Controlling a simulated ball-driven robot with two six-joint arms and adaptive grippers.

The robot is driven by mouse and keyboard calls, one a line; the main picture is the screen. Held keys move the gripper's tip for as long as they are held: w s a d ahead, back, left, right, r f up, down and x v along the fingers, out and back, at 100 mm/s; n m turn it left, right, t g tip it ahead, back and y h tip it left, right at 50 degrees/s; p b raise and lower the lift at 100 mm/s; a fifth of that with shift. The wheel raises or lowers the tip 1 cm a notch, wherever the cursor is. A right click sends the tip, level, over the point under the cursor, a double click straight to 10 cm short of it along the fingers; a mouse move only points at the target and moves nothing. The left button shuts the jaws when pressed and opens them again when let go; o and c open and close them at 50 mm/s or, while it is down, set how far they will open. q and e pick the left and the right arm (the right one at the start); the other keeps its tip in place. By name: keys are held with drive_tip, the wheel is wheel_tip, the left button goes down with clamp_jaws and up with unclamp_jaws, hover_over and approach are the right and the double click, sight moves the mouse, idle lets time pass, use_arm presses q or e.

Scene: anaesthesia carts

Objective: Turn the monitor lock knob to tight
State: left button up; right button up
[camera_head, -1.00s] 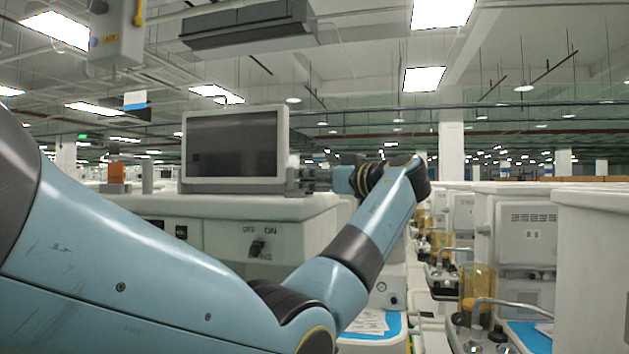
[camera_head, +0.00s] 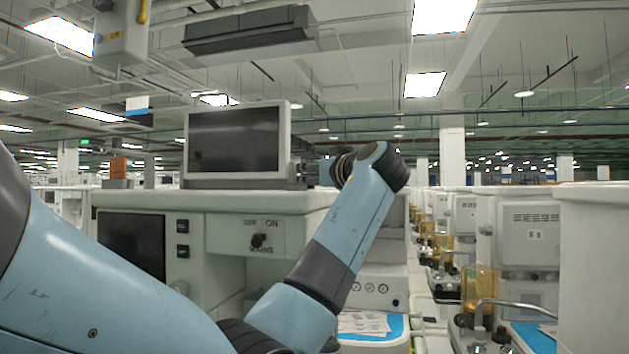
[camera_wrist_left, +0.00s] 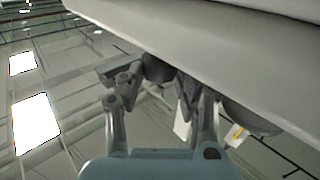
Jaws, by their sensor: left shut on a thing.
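The monitor (camera_head: 236,142) stands upright on the cart top, its dark screen facing me. My left arm reaches past the cart's right corner to the monitor's right side. My left gripper (camera_head: 309,173) is partly hidden there behind my wrist. In the left wrist view, the two fingers of the left gripper (camera_wrist_left: 158,92) are closed in around a dark rounded part, which looks like the lock knob (camera_wrist_left: 157,68), beside a pale grey casing (camera_wrist_left: 235,45). The knob's marking and how far it is turned do not show. My right gripper is not in view.
The white cart (camera_head: 212,201) has an OFF/ON switch (camera_head: 259,241) on its front. A blue tray with papers (camera_head: 364,322) is below my arm. More carts (camera_head: 520,232) stand in a row to the right. A unit (camera_head: 122,35) hangs at upper left.

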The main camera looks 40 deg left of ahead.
use_arm(q)
drive_tip(key=o, duration=1.1)
drive_tip(key=shift+w+d, duration=0.1)
drive_tip(key=shift+v, duration=4)
